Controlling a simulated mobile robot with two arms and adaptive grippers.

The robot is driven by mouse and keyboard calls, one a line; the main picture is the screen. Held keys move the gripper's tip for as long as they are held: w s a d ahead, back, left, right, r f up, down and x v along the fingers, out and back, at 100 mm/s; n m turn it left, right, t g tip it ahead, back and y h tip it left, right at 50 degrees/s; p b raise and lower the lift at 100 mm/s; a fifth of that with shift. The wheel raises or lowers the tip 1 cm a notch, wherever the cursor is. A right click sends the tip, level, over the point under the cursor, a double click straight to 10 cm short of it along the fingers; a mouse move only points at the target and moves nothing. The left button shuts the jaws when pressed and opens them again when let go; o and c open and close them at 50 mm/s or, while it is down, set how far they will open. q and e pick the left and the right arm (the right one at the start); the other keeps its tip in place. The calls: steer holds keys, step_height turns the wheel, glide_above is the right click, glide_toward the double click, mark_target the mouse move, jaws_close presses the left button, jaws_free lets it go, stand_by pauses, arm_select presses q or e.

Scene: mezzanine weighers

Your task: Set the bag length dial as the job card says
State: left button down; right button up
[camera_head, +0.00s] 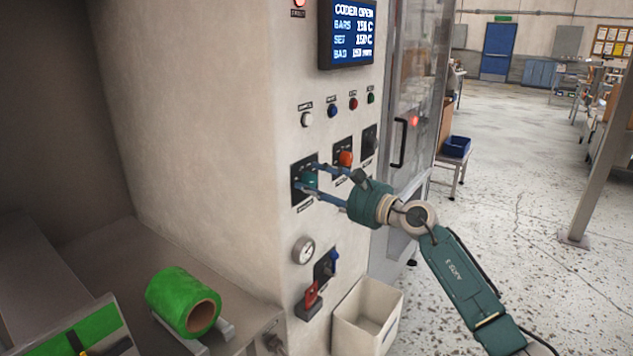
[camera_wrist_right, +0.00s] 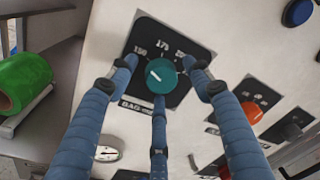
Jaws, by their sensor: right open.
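In the head view the dial plate (camera_head: 297,190) is on the machine's pale front panel, with the knob partly behind my fingers. My right gripper (camera_head: 309,180) is open, its blue fingers spread around the knob; I cannot tell whether they touch it. My left gripper and the job card are not seen.
An orange knob (camera_head: 345,158) and a black control (camera_head: 370,140) sit right of the dial. Small buttons are above; a gauge (camera_head: 304,250) and red-handled control (camera_head: 310,297) are below. A cream bin (camera_head: 366,318) and green roll (camera_head: 184,302) stand lower down.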

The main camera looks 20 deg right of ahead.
steer(key=c, duration=1.2)
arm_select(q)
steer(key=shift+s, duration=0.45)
arm_select(e)
steer(key=shift+o, duration=0.2)
